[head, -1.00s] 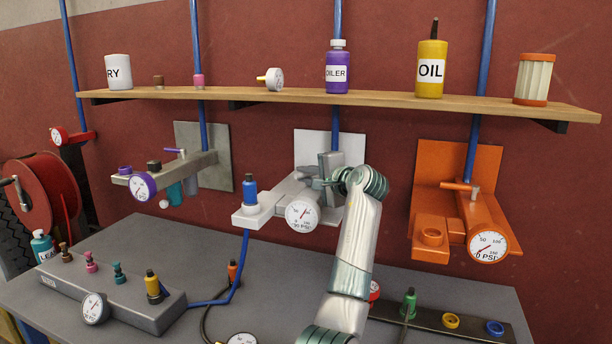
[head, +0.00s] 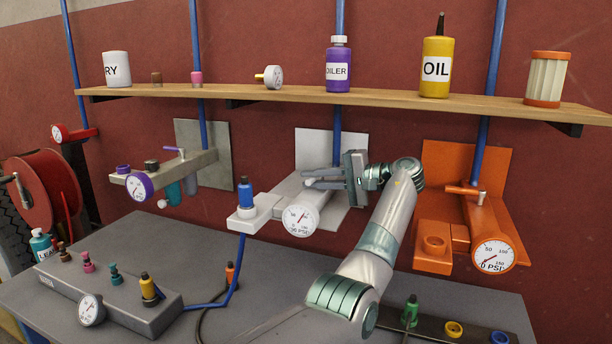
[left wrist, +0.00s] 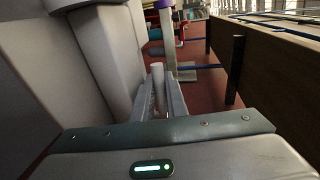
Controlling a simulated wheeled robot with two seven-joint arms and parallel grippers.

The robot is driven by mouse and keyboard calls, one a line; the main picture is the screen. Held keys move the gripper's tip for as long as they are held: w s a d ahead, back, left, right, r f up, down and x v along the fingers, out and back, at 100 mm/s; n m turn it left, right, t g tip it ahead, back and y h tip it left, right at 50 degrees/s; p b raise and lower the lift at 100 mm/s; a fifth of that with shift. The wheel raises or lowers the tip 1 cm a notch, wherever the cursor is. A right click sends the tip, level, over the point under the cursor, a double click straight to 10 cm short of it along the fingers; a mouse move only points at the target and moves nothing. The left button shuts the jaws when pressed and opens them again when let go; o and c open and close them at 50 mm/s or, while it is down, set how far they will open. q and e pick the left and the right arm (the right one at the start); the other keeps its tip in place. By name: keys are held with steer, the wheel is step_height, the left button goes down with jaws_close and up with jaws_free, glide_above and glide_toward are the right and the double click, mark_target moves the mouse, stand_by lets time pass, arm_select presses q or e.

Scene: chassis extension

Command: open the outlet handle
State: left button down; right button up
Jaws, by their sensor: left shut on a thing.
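The white-grey outlet unit (head: 268,210) is mounted on a white wall plate (head: 317,146) in the middle of the head view, with a round gauge (head: 300,220) at its front. My left gripper (head: 310,179) is above this unit, fingers pointing left. In the left wrist view, its fingers (left wrist: 160,96) are closed around a pale, rod-like handle (left wrist: 158,76). In the head view the fingers mostly hide the handle. My right gripper is not in view.
An orange outlet unit (head: 434,258) is to the right of my arm, and a grey one with a purple gauge (head: 139,187) is to the left. A wooden shelf (head: 300,94) with bottles runs above. The grey bench (head: 200,240) lies below, with a manifold (head: 120,305).

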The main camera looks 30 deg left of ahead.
arm_select(q)
steer(key=shift+d+n+g, duration=0.15)
steer(key=shift+n+g, duration=0.15)
steer(key=shift+g, duration=0.1)
steer(key=shift+d+n+g, duration=0.15)
steer(key=shift+n+g, duration=0.15)
steer(key=shift+g, duration=0.1)
steer(key=c, duration=2)
jaws_free()
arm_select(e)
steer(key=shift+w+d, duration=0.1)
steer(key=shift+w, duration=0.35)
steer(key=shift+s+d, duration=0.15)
